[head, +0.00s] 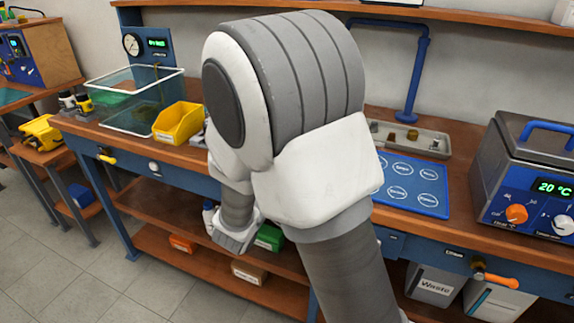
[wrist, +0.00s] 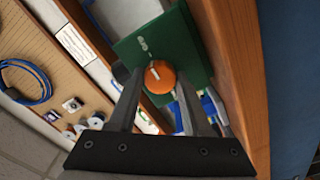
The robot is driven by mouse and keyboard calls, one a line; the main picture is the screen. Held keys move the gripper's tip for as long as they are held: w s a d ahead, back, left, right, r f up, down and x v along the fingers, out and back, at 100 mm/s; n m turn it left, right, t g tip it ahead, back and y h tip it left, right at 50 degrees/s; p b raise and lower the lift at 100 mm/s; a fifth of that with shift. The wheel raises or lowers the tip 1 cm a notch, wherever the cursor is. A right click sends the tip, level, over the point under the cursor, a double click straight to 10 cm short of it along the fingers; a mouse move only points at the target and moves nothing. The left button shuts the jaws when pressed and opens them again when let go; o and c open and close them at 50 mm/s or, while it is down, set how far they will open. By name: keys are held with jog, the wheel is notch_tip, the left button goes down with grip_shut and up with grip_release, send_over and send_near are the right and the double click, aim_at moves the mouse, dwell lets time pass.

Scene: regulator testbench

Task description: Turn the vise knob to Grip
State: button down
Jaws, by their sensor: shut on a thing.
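In the wrist view, an orange round knob (wrist: 160,79) with a pale pointer line sits on a dark green panel (wrist: 188,50). My gripper (wrist: 159,80) has one dark finger on each side of the knob and is shut on it. Small white marks (wrist: 143,45) show on the panel beyond the knob, too small to read. I cannot read whether the pointer is at Grip. In the head view my arm fills the middle and hides the gripper and this knob.
A wooden edge (wrist: 222,75) runs close beside the panel in the wrist view. In the head view, the bench carries a yellow bin (head: 178,124), a clear tank (head: 132,120), a blue mat (head: 425,190) and a bath unit (head: 535,175) with its own orange knob (head: 516,214).

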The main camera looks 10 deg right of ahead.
jog(key=shift+c, duration=1.7)
grip_release()
jog(key=shift+s, duration=0.1)
jog(key=v, duration=1.7)
jog(key=shift+a, duration=0.1)
